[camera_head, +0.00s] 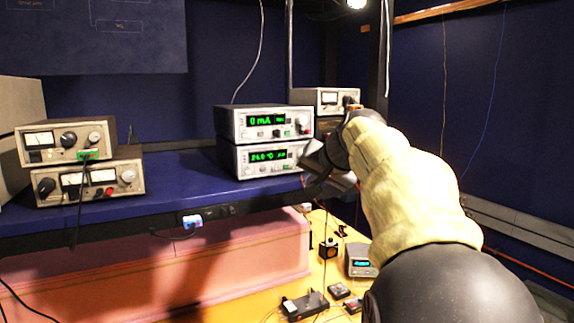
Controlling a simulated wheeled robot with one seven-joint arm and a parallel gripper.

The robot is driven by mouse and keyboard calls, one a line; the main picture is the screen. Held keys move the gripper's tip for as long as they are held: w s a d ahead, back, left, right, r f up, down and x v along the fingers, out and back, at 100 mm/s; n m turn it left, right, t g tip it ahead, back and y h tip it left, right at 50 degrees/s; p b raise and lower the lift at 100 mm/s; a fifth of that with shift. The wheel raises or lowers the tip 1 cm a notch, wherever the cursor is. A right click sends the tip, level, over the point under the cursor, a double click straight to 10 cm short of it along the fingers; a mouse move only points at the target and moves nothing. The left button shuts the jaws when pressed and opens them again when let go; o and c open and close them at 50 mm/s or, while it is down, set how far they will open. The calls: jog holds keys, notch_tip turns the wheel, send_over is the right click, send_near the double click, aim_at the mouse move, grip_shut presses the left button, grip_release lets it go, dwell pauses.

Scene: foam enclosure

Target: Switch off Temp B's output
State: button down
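Two pale bench instruments are stacked on the blue shelf (185,172). The upper instrument (240,122) has a green display that reads about "0 mA". The lower instrument (243,158) has a green display that reads about "24.0 °C". No "Temp B" label is legible at this size, and I cannot make out the output switch. My gripper (325,168) is at the right end of the lower instrument and covers part of that side. Whether it touches the instrument, and whether its dark fingers are open or shut, I cannot tell.
Two older meter units (88,182) are stacked at the left of the shelf. Another metered unit (328,98) stands behind the gripper. A dark vertical post (378,60) rises close to my arm. Small devices and cables lie on the yellow surface (320,268) below.

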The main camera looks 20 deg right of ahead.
aim_at(286, 167)
jog(key=shift+w+r, duration=0.1)
jog(key=shift+r, duration=0.05)
jog(key=shift+w+a+p, duration=0.15)
jog(key=shift+w+p, duration=2.75)
jog(key=shift+w, duration=1.45)
jog(key=shift+w, duration=0.1)
jog(key=shift+w+p, duration=0.3)
jog(key=shift+w, duration=0.3)
jog(key=shift+s, duration=0.1)
jog(key=shift+s+b, duration=0.4)
jog(key=shift+s, duration=0.25)
